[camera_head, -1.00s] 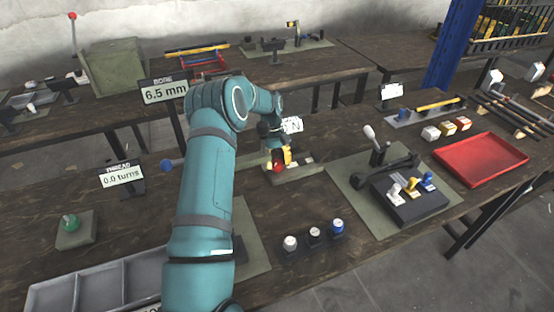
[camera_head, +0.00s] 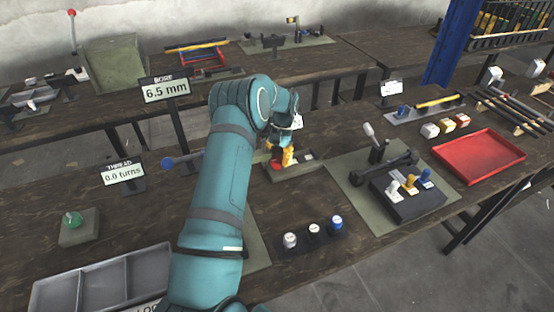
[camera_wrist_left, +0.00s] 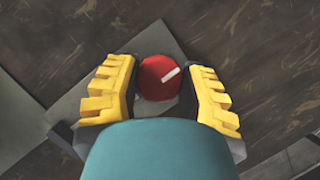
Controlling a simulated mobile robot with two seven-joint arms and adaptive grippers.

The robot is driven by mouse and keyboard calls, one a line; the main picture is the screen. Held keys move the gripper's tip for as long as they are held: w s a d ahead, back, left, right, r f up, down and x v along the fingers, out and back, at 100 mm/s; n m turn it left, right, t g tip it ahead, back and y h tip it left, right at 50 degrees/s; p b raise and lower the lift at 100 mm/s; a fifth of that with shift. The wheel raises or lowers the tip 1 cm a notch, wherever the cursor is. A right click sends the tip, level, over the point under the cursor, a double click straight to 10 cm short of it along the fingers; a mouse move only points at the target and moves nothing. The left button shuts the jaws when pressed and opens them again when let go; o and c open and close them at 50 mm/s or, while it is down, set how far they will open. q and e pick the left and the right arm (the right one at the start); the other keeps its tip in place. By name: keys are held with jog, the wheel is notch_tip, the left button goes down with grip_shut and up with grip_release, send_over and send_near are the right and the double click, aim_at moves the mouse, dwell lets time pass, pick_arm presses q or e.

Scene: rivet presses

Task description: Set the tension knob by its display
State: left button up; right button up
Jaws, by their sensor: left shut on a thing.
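The red round knob (camera_wrist_left: 159,77) with a white pointer line sits on a pale plate. The pointer slants up to the right in the left wrist view. In the head view a bit of the red knob (camera_head: 275,165) shows below my left gripper (camera_head: 283,156). Its yellow-padded fingers stand on both sides of the knob and are shut on it. The white display card (camera_head: 298,122) behind the knob is mostly covered by my left wrist, and its reading cannot be read. My right gripper is not in view.
A bore sign (camera_head: 165,90) reads 6.5 mm and a thread sign (camera_head: 123,173) reads 0.0 turns. A green knob (camera_head: 73,219) stands at left. Three small capped pieces (camera_head: 314,232) stand in front. A lever fixture (camera_head: 375,150) and a red tray (camera_head: 480,157) are at right.

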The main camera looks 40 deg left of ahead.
pick_arm(q)
jog(key=shift+s+d+f, duration=0.1)
jog(key=shift+f, duration=0.1)
dwell(0.3)
jog(key=o, duration=1.2)
jog(key=shift+r, duration=0.1)
jog(key=v, duration=1.2)
